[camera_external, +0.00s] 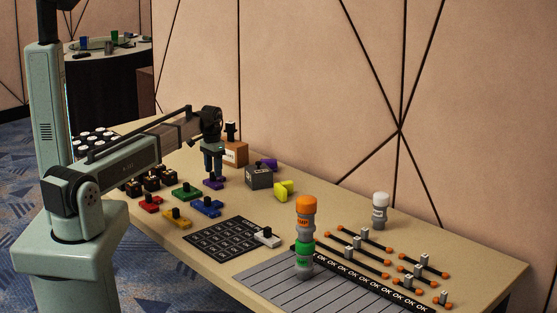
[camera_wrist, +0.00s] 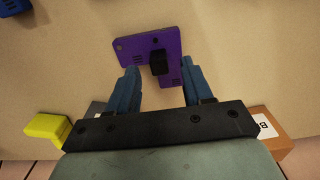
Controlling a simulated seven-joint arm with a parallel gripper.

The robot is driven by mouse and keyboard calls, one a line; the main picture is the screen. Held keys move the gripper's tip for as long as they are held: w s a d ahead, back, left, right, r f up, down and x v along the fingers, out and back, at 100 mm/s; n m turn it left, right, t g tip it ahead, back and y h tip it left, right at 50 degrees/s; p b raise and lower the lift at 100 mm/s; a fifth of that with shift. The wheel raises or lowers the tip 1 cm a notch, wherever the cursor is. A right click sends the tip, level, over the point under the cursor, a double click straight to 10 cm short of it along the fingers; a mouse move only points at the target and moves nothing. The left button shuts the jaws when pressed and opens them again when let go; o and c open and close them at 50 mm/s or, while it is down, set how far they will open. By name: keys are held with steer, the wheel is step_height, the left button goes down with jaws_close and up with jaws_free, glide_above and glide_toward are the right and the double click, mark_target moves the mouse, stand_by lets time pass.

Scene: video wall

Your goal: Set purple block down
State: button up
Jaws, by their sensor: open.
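The purple block (camera_external: 213,184) lies on the tan table under my gripper in the external view. In the wrist view the purple block (camera_wrist: 145,46) is a flat piece with a black knob (camera_wrist: 158,62) on top. My gripper (camera_external: 214,175) is open just above it and points down. In the wrist view, the two blue fingers of my gripper (camera_wrist: 158,82) stand apart on either side of the block's near part, with clear gaps to the knob. I cannot tell exactly how high the fingertips are above the table.
Green (camera_external: 186,191), blue (camera_external: 207,206), red (camera_external: 150,204) and yellow (camera_external: 177,219) knobbed blocks lie nearby. A grey box (camera_external: 259,177), a bright yellow piece (camera_external: 284,190) and a brown box (camera_external: 235,152) stand to the right and behind.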

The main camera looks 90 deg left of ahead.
step_height(320, 180, up, 10)
stand_by(0.5)
stand_by(0.5)
